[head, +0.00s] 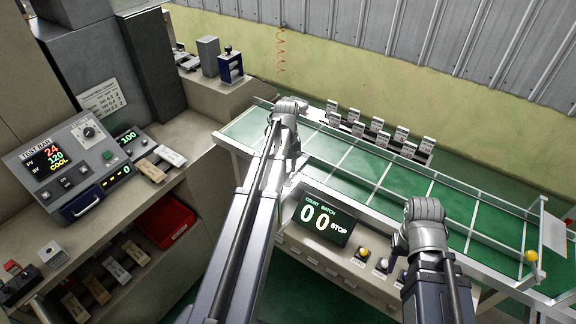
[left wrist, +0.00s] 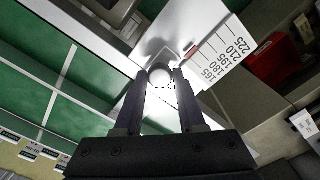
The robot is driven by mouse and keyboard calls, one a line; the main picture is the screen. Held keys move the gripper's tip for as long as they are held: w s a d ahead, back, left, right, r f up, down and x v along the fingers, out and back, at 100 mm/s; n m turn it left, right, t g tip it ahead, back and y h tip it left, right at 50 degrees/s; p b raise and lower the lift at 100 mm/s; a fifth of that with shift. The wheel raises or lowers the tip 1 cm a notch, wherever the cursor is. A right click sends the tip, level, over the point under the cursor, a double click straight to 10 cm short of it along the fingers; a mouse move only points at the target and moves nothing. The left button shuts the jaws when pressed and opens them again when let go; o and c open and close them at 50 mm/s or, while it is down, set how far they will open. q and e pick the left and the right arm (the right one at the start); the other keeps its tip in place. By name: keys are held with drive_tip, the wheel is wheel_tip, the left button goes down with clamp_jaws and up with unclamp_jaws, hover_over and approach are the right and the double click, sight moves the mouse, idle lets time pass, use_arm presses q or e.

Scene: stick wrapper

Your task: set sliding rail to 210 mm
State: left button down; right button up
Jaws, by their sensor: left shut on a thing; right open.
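In the left wrist view, my left gripper (left wrist: 160,88) is shut on a round pale knob (left wrist: 160,73) at a bright metal plate. A white scale (left wrist: 222,53) marked 165 to 225 lies just beyond it, to the upper right. In the head view, my left gripper (head: 291,106) is at the conveyor's far left end, and my arm hides the knob and scale. My right gripper (head: 424,208) is open and empty above the conveyor's front edge.
The green conveyor (head: 390,205) runs to the right, with a row of small tagged holders (head: 380,135) behind it. A counter display (head: 322,218) reads 00 STOP. A control box (head: 65,165) and a red bin (head: 165,225) stand at the left. A yellow knob (head: 531,256) is at the right end.

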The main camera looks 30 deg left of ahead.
use_arm(q)
drive_tip(key=s, duration=0.4)
drive_tip(key=shift+s+a, duration=0.1)
drive_tip(key=c, duration=0.5)
unclamp_jaws()
drive_tip(key=shift+r, duration=0.1)
wheel_tip(320, 180, up, 8)
drive_tip(key=p, duration=0.7)
drive_tip(key=shift+f+p, duration=0.2)
drive_tip(key=shift+p, duration=0.2)
